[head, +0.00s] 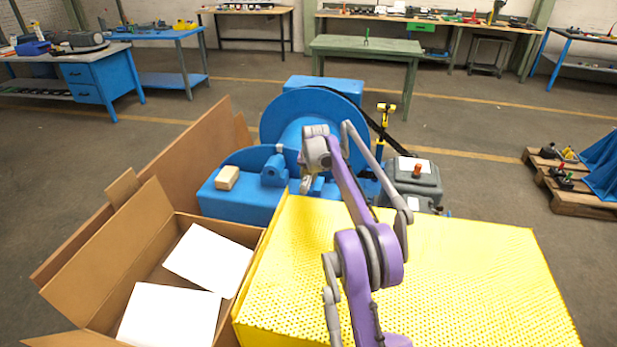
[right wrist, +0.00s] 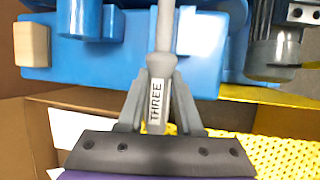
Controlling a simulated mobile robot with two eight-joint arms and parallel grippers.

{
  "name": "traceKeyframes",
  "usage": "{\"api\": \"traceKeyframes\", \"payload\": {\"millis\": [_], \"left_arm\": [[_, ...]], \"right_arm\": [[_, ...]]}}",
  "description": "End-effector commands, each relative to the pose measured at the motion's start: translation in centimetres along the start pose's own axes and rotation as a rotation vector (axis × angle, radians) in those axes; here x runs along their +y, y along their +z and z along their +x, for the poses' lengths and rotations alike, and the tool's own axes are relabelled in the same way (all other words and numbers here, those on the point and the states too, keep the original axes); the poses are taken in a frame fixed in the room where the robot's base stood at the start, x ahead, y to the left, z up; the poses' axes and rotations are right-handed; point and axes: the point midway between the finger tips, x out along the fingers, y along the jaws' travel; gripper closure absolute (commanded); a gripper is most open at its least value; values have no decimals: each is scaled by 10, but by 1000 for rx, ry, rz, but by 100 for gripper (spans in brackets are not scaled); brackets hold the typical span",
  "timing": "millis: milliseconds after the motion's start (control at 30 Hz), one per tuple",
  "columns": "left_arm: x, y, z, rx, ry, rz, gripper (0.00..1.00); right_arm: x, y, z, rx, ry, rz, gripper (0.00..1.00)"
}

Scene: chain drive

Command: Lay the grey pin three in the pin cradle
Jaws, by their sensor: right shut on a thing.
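In the right wrist view, the grey pin three (right wrist: 157,105) has a flat tag lettered "THREE" and a round shaft running up the picture. My right gripper (right wrist: 162,82) is shut on it, with a finger on each side of the tag. The pin is over the blue machine base (right wrist: 105,75); I cannot tell its height above it. In the head view, my right gripper (head: 306,183) is small, near the front of the blue machine (head: 311,110). I cannot pick out the pin cradle for sure in either view. My left gripper does not show.
A yellow perforated guard (head: 470,270) lies in front of the machine. An open cardboard box (head: 115,245) with white sheets stands at left. A wooden block (head: 227,177) sits on the blue base. A grey motor (head: 415,180) stands right of the machine.

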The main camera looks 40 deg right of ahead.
Motion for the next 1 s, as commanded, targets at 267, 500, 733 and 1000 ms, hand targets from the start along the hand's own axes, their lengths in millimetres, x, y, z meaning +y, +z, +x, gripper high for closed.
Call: {"api": "traceKeyframes", "payload": {"millis": [267,500,733,1000], "left_arm": [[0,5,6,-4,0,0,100],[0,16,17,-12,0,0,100],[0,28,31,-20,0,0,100],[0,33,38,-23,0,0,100]], "right_arm": [[-2,-4,9,0,0,0,100],[-6,-12,27,0,0,0,100],[-11,-20,48,0,-1,0,100],[-14,-27,64,-1,1,0,100]]}}
